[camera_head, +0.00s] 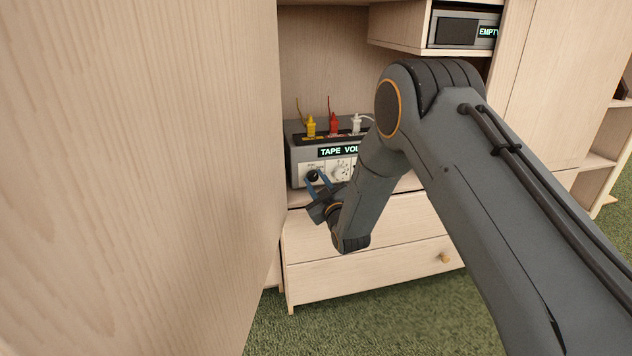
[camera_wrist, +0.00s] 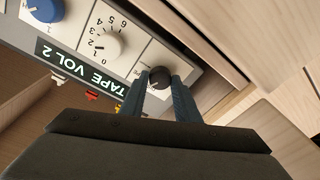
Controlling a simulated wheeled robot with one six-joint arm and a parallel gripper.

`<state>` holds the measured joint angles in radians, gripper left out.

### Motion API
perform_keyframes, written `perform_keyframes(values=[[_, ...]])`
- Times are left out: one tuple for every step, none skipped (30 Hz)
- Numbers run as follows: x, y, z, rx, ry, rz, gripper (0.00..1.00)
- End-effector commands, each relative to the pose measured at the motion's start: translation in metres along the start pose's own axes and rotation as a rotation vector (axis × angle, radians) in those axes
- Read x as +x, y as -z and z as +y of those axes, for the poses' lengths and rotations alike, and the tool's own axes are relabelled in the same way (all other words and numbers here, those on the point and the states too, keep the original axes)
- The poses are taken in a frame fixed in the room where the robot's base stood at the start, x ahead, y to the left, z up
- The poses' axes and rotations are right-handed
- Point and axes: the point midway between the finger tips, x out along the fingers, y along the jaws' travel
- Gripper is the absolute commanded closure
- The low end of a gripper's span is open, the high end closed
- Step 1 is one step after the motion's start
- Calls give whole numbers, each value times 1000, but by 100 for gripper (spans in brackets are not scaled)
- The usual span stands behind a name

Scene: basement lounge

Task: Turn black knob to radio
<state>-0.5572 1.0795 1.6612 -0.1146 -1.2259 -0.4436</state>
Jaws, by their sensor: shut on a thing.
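The black knob (camera_wrist: 158,79) sits on the front panel of a grey audio unit (camera_head: 296,161). In the head view the knob (camera_head: 312,176) is at the panel's left end. My gripper (camera_wrist: 160,84) is shut on the black knob, with one blue-grey finger on each side of it. The head view also shows my gripper (camera_head: 318,180) at the knob. The unit's display (camera_wrist: 80,68) reads "TAPE VOL 2" in the wrist view. The panel lettering around the black knob is mostly hidden or too small to read.
A white numbered dial (camera_wrist: 105,46) and a blue knob (camera_wrist: 44,10) are on the same panel. Yellow (camera_head: 311,126), red (camera_head: 333,124) and white (camera_head: 356,123) plugs stand on top. A tall wooden panel (camera_head: 140,170) is close on the left. Drawers (camera_head: 370,265) are below.

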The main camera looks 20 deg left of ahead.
Motion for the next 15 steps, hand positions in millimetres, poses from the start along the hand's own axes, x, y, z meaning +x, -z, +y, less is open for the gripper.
perform_keyframes(values=[[0, -1, -1, 42, -4, 2, 94], [0, -1, -1, 70, -6, 3, 94], [0, -1, -1, 108, -10, 5, 94], [0, -1, -1, 136, -12, 7, 94], [0, -1, -1, 165, -14, 8, 94], [-1, -1, -1, 202, -17, 11, 94], [-1, -1, -2, 231, -20, 13, 94], [-1, -1, -2, 260, -23, 15, 94], [-1, -2, -2, 297, -27, 17, 94], [-1, -2, -2, 326, -30, 19, 94], [0, -1, -2, 355, -33, 21, 94], [0, -1, -2, 392, -36, 23, 94], [0, -1, -2, 420, -38, 25, 94], [0, -1, -2, 449, -41, 27, 94], [0, -1, -2, 486, -44, 29, 94]])
